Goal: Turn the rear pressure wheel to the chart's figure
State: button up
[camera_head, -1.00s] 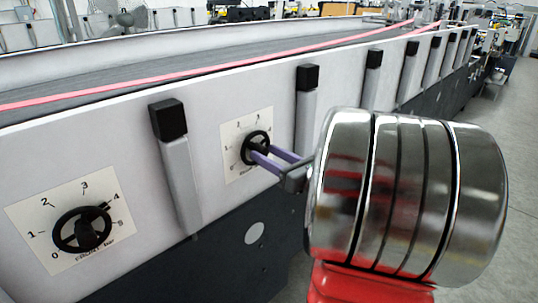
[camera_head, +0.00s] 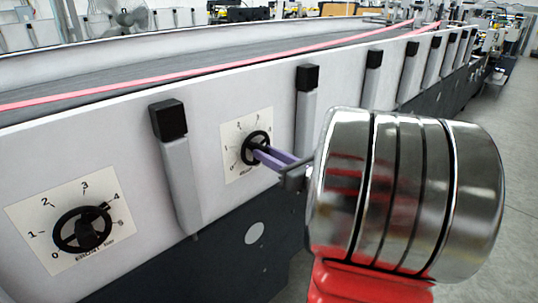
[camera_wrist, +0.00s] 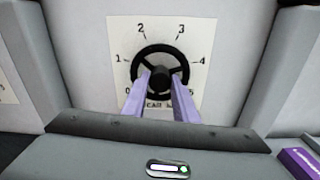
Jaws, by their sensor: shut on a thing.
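The rear pressure wheel (camera_head: 255,147) is a black spoked handwheel on a pale dial plate, on the machine's side wall. In the wrist view the rear wheel (camera_wrist: 160,77) is seen face on, with figures from 0 to 5 around it. My gripper (camera_head: 264,152) reaches it from the right with two purple fingers, shut on the wheel's hub; the wrist view also shows my gripper (camera_wrist: 161,86) there. The fingers hide the dial's lower part. I cannot tell which figure the wheel points to. No chart is readable in view.
A second black wheel (camera_head: 82,229), with a similar dial, is nearer on the left. A grey post with a black cap (camera_head: 168,120) stands between the two wheels; another capped post (camera_head: 307,78) is just right of the rear wheel. Grey floor is open at far right.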

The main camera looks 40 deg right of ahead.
jog(key=shift+n, duration=0.3)
jog(key=n, duration=0.9)
dwell(0.3)
jog(key=shift+a, duration=0.1)
jog(key=shift+f, duration=0.1)
jog(key=o, duration=1.1)
jog(key=shift+c, duration=0.2)
jog(key=shift+s, duration=0.1)
